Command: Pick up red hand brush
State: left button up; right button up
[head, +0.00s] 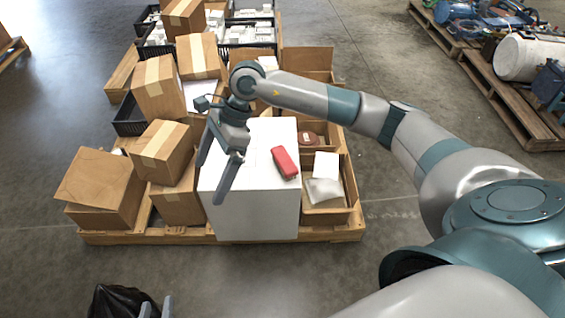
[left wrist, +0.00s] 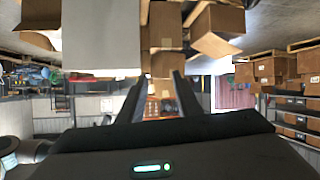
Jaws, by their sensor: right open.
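The red hand brush (head: 285,162) lies on top of a large white box (head: 252,205), near its right edge. My right gripper (head: 209,183) is open and empty, pointing down over the left side of the white box, apart from the brush and to its left. My left gripper (head: 156,304) shows only by its fingertips at the bottom left. In the left wrist view, its fingers (left wrist: 157,85) are apart with nothing between them. That view looks upside down, with the white box (left wrist: 100,35) at upper left and a thin red strip, likely the brush (left wrist: 82,78), at its edge.
The white box stands on a wooden pallet (head: 185,236). Cardboard boxes (head: 160,152) crowd its left. An open carton (head: 328,214) with a white packet and card stands at its right. Black crates (head: 245,33) are behind. Another loaded pallet (head: 510,95) is far right.

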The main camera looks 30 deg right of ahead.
aim_at(284, 159)
pick_arm(q)
jog(key=r, duration=0.1)
jog(key=d+r+t, duration=0.1)
jog(key=shift+w+d+r+h, duration=0.2)
jog(key=shift+r+h, duration=0.1)
jog(key=shift+h, duration=0.1)
pick_arm(e)
jog(key=w+d+r+h, duration=0.1)
jog(key=d+h, duration=0.3)
jog(key=d, duration=0.6)
jog(key=w+d+r+h, duration=0.2)
jog(key=w+d+h, duration=0.1)
jog(key=d, duration=0.7)
jog(key=shift+w+d+r+h, duration=0.2)
jog(key=shift+d+r+h, duration=0.15)
jog(key=shift+h, duration=0.25)
jog(key=shift+f, duration=0.1)
